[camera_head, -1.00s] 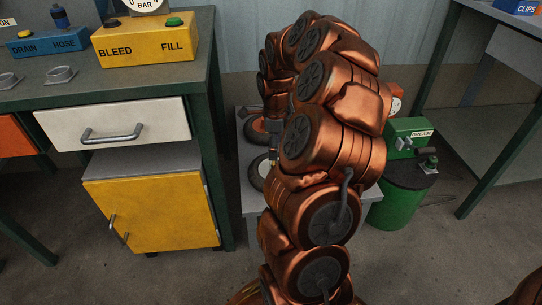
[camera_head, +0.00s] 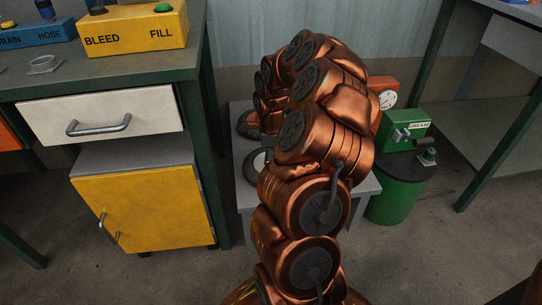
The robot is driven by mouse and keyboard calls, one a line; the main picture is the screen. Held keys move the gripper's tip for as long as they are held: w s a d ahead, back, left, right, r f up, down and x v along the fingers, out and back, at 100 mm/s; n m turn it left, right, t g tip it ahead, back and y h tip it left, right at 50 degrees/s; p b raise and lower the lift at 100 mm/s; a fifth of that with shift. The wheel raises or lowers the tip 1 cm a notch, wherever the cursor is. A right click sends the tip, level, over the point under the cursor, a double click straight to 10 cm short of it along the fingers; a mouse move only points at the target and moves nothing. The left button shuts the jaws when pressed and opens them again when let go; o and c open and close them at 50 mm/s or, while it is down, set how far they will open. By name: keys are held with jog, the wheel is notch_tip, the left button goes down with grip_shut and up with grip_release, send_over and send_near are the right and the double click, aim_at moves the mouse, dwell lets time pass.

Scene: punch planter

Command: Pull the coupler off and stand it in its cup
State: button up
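My gripper is not in view; my copper arm rises through the middle of the picture and hides its own end. I cannot pick out the coupler for certain. On the low grey table (camera_head: 243,200) behind my arm, a dark-rimmed round part with a pale face (camera_head: 258,162) shows partly. A small dark holder with a green part (camera_head: 428,156) stands on the green drum (camera_head: 396,203) at the right. I cannot tell whether either is the coupler's cup.
The workbench (camera_head: 90,88) carries a yellow BLEED/FILL box (camera_head: 135,30) and a blue box (camera_head: 32,38). A yellow cabinet (camera_head: 145,208) stands below. A green GREASE box (camera_head: 404,131) sits on the drum, near an orange gauge unit (camera_head: 387,99). Floor shows in front.

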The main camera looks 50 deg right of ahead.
grip_shut()
dwell(0.9)
